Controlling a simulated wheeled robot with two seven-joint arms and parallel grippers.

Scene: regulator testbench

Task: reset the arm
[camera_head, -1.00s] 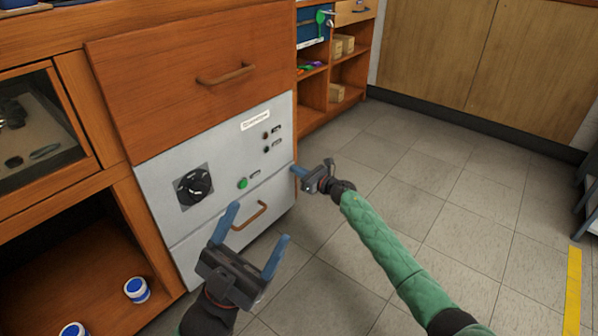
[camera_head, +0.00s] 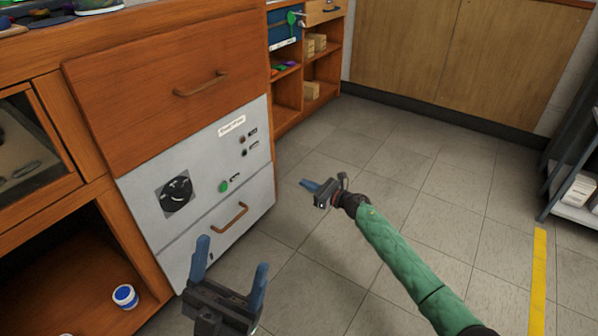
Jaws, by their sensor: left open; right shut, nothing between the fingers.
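My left gripper (camera_head: 231,268) is open and empty, its two blue fingers pointing up in front of the lower part of the grey panel. My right gripper (camera_head: 311,185) has its blue fingers shut with nothing between them. It hangs over the tiled floor, to the right of the panel and apart from it. My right arm (camera_head: 400,251), in a green sleeve, reaches in from the lower right.
The grey regulator panel (camera_head: 205,208) has a black dial (camera_head: 176,194), a green button (camera_head: 223,186) and a drawer handle (camera_head: 229,218). A wooden drawer (camera_head: 150,101) is above. Floor (camera_head: 430,190) at right is clear.

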